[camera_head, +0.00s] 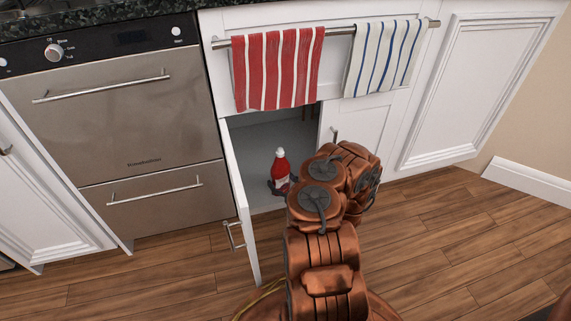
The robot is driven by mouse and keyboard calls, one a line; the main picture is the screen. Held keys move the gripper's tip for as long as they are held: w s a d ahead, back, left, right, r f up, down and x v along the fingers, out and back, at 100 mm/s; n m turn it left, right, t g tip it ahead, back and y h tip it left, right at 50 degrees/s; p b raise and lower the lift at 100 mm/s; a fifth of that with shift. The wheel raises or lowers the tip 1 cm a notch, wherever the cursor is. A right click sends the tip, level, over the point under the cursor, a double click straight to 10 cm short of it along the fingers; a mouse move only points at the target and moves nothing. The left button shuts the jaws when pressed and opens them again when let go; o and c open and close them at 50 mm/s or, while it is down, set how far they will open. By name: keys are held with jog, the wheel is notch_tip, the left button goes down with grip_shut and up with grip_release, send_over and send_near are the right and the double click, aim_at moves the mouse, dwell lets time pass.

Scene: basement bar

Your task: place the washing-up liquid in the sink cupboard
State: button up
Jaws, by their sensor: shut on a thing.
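My gripper (279,186) reaches into the cupboard and is shut on the lower part of the bottle. The arm hides much of the gripper. I cannot tell whether the bottle's base touches the cupboard floor. The left cupboard door (240,200) stands open towards me, left of the arm. The right cupboard door (352,132) is closed.
A red striped towel (277,70) and a blue-striped white towel (384,57) hang on a rail above the opening. A steel oven (130,125) stands left of the open door. The cupboard looks otherwise empty. Wooden floor (460,240) is clear at right.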

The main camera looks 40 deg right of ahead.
jog(key=shift+w+d+f, duration=0.15)
jog(key=shift+w+f, duration=0.05)
jog(key=shift+w, duration=0.2)
jog(key=w+d+b, duration=0.1)
jog(key=w+b, duration=0.1)
jog(key=w, duration=0.2)
jog(key=w+d+b, duration=0.1)
jog(key=w+b, duration=0.1)
jog(key=w, duration=0.3)
jog(key=w+d+f+b, duration=0.1)
jog(key=w+b, duration=0.1)
jog(key=w, duration=0.3)
jog(key=shift+d+b, duration=0.35)
jog(key=shift+d, duration=0.05)
jog(key=shift+w+d+f+b, duration=0.1)
jog(key=shift+w+f+b, duration=0.1)
jog(key=shift+w+b, duration=0.2)
notch_tip(320, 180, down, 2)
jog(key=shift+s+f+b, duration=0.1)
jog(key=shift+f+b, duration=0.05)
jog(key=shift+b, duration=0.55)
jog(key=shift+f, duration=0.45)
jog(key=shift+f, duration=0.1)
jog(key=o, duration=1.6)
